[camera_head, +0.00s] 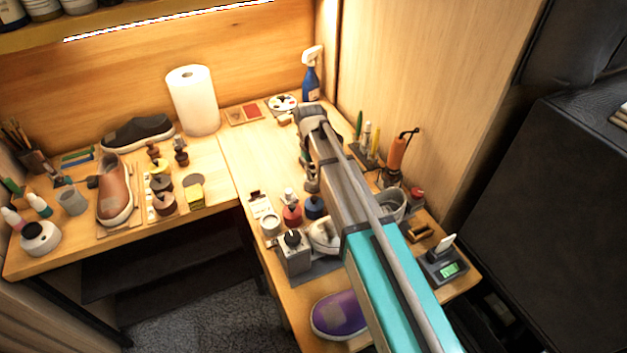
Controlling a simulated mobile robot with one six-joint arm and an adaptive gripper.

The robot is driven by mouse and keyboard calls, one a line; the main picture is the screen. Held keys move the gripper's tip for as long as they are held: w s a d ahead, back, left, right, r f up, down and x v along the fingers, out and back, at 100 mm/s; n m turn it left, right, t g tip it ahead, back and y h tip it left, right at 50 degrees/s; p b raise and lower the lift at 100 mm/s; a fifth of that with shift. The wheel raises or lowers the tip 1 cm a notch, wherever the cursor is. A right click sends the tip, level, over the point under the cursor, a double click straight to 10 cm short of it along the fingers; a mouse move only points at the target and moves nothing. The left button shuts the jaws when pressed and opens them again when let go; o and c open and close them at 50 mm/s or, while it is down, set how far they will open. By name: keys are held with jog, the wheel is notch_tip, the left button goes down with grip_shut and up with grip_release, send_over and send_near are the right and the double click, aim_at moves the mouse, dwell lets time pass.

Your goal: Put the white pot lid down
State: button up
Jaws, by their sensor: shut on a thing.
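My gripper (312,184) hangs below my wrist over the right-hand bench, partly covered by my own arm. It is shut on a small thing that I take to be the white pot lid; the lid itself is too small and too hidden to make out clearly. Below and to the left, a small white pot (270,225) stands with its top seemingly uncovered. A red pot (292,214) and a blue pot (314,208) stand in a row to the right of it, close under the gripper. I cannot tell the height of the gripper above the bench.
A grey box with a black knob (294,255) and a white rounded device (324,236) stand in front of the pots. A purple shoe (339,314) lies nearer. A paper roll (193,101) and a spray bottle (311,76) stand behind. Bare bench (250,155) lies left of my wrist.

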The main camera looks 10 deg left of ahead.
aim_at(314, 176)
jog(key=shift+f+b, duration=1.35)
jog(key=shift+f, duration=0.25)
jog(key=shift+f, duration=0.15)
jog(key=o, duration=0.8)
notch_tip(314, 176, up, 12)
jog(key=w+a+p, duration=0.1)
jog(key=p, duration=1.1)
jog(key=shift+w, duration=0.3)
jog(key=shift+r, duration=0.25)
